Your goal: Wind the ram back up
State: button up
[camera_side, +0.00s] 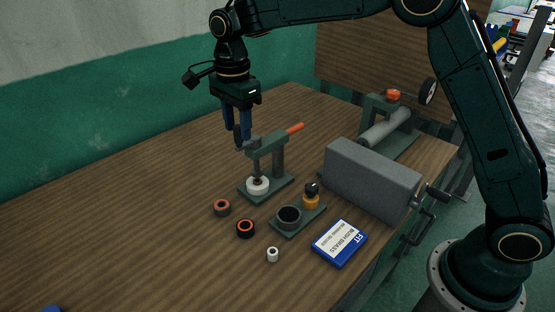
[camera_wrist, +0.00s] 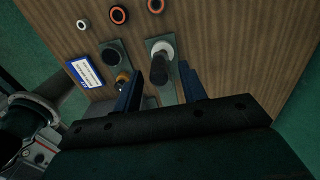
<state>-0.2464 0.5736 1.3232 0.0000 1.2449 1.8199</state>
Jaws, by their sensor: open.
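A small green press (camera_side: 276,158) stands on the wooden bench, with an orange-tipped lever (camera_side: 295,128) pointing up to the right. Its dark ram (camera_side: 257,180) reaches down to a white ring-shaped part (camera_side: 258,188) on the base plate. In the wrist view the white part (camera_wrist: 162,49) and the press base (camera_wrist: 173,82) show ahead of my fingers. My gripper (camera_side: 241,138) points down at the left end of the press head, fingers apart. In the wrist view my gripper (camera_wrist: 171,72) shows its two fingers around the dark top of the press. I cannot tell whether they touch it.
The left bench is mostly clear.

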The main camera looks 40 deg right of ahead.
jog(key=shift+r, duration=3.2)
jog(key=shift+s+d+r, duration=0.1)
jog(key=shift+s+r, duration=0.05)
jog(key=s+d+r+n+t, duration=0.1)
jog(key=s+d+r+n, duration=0.25)
jog(key=s, duration=0.45)
jog(key=s+d+r+n+t, duration=0.2)
jog(key=s+d+r+n, duration=0.1)
jog(key=s+d+n, duration=0.3)
jog(key=s+d+f+n+t, duration=0.1)
jog(key=s+f+n, duration=0.2)
jog(key=s, duration=0.6)
jog(key=s+d+f+n+t, duration=0.1)
jog(key=s+n, duration=0.4)
jog(key=s, duration=0.5)
notch_tip(320, 180, down, 3)
jog(key=shift+d+r+t, duration=0.15)
jog(key=shift+d+t, duration=0.15)
jog(key=shift+d, duration=0.3)
